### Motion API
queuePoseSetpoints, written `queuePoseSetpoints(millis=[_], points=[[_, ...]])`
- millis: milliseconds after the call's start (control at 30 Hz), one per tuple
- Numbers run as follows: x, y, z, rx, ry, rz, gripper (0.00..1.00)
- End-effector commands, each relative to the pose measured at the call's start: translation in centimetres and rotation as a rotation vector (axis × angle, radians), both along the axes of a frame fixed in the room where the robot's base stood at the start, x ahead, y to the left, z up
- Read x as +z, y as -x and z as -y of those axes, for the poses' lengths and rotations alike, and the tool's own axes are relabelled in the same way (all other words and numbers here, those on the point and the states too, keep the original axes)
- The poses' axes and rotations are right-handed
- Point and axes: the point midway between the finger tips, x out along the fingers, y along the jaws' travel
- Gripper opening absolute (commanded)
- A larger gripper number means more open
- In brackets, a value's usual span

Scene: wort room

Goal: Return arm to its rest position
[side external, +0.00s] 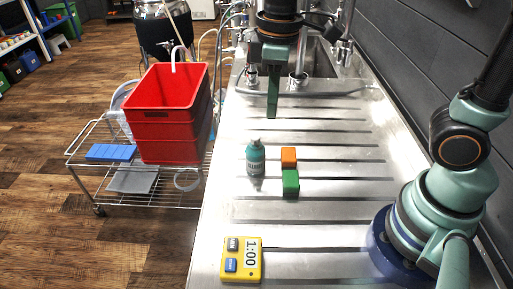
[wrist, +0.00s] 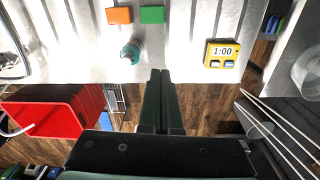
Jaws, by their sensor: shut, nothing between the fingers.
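My gripper (side external: 272,115) hangs over the steel drainboard (side external: 340,215) in the side view, fingers pointing down, on the sink side of the small blocks. In the wrist view my gripper (wrist: 160,75) has its two dark green fingers pressed together with nothing between them. It touches none of the objects that I can see.
A teal bottle (side external: 255,158), an orange block (side external: 288,155), a green block (side external: 290,182) and a yellow timer (side external: 241,260) reading 1:00 stand on the drainboard. Red crates (side external: 170,105) sit on a wire cart (side external: 120,195) to the left. A sink (side external: 318,62) lies behind.

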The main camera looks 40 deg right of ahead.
Motion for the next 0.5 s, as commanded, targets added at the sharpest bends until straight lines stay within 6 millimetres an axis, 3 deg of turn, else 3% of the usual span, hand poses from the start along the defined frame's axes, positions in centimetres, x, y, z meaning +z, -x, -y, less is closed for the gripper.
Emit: queuePoseSetpoints(millis=[100, 300, 500], points=[[1.2, 0.5, 3.1, -0.176, -0.041, 0.114, 0.0], [2.2, 1.7, 7.4, -0.45, -0.108, 0.288, 0.0], [2.3, 2.6, 9.8, -0.623, -0.155, 0.402, 0.0]])
